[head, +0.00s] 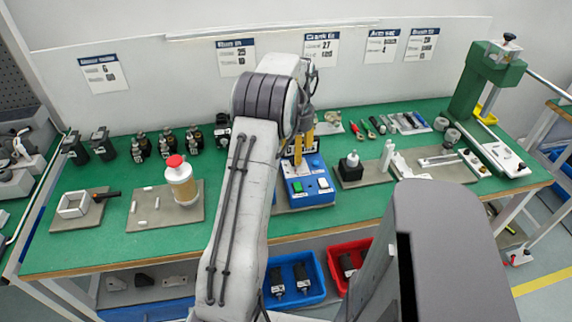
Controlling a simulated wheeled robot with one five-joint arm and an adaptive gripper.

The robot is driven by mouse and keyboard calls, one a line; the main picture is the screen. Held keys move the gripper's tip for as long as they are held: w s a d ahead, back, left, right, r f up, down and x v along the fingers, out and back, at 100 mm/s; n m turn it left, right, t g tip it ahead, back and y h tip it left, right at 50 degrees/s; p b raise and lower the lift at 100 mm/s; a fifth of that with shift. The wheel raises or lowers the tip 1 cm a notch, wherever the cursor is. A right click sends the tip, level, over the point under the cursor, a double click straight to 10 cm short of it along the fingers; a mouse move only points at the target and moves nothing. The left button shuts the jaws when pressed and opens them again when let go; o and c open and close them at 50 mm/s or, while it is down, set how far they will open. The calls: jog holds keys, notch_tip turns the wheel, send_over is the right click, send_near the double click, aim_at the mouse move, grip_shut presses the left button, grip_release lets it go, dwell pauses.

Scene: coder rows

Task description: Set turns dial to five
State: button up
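A blue control box (308,195) stands on the green bench in the middle of the head view. Its sloped face carries green, white and blue buttons. My gripper (299,158) hangs from the end of my arm, with yellow parts pointing down at the upper left of the box. Its fingertips are small and partly behind my arm, so I cannot tell their gap or whether they touch the box. The turns dial cannot be made out; that corner of the box is covered by my gripper and arm. No dial numbers are readable.
A green press (487,80) stands at the far right. Blue (296,279) and red (346,262) bins sit below.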

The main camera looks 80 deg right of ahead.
jog(key=shift+f, duration=2.7)
